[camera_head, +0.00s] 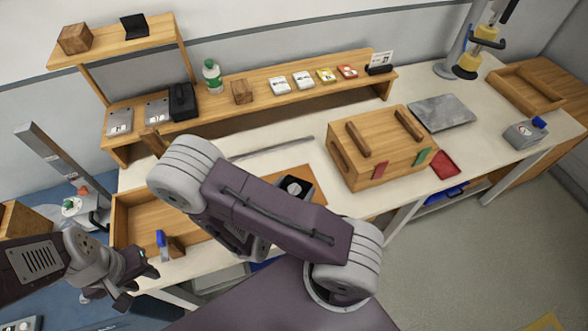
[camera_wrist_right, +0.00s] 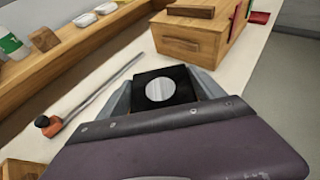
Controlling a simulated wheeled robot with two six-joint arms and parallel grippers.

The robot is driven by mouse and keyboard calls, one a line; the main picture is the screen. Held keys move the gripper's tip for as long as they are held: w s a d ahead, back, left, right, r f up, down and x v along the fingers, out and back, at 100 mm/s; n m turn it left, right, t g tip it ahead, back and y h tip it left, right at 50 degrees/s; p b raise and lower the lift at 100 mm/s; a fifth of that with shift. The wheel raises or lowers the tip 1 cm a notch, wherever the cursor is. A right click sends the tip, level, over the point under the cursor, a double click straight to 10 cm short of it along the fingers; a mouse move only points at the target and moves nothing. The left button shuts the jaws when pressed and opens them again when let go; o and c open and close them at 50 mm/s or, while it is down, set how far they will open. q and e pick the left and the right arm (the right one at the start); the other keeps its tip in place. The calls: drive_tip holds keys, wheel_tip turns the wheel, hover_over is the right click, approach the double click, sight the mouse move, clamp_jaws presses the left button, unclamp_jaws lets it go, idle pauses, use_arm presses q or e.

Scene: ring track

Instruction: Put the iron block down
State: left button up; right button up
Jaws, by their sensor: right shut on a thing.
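The iron block, a black square block with a round pale-silver disc on its top, is between the fingers of my right gripper (camera_wrist_right: 163,92) in the right wrist view, with the block's disc (camera_wrist_right: 160,89) facing up. In the head view the block (camera_head: 294,187) shows just beyond my right arm, over or on a flat brown board (camera_head: 315,188). My right arm hides most of the right gripper there. I cannot tell whether the block touches the surface under it. My left gripper (camera_head: 136,284) is empty, its fingers apart, by the front left of the table.
A wooden box with handles (camera_head: 380,148) stands right of the block. A long thin bar (camera_head: 270,148) lies behind it. A raised wooden shelf (camera_head: 260,100) with a bottle (camera_head: 212,76) and cards runs along the back. An open wooden tray (camera_head: 140,222) is at left.

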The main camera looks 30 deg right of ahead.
drive_tip(key=shift+w+d+r, duration=0.2)
drive_tip(key=shift+d, duration=0.05)
drive_tip(key=shift+w+f, duration=0.2)
drive_tip(key=shift+w, duration=0.1)
drive_tip(key=w+f, duration=0.2)
drive_tip(key=w, duration=0.1)
drive_tip(key=w+f+p, duration=0.1)
drive_tip(key=w+f, duration=0.1)
drive_tip(key=w, duration=0.1)
drive_tip(key=w+d+f, duration=0.1)
drive_tip(key=w+f, duration=0.1)
drive_tip(key=w, duration=0.2)
drive_tip(key=shift+w+f, duration=0.25)
drive_tip(key=shift+w, duration=0.2)
drive_tip(key=shift+f+p, duration=0.45)
drive_tip(key=shift+f, duration=1.55)
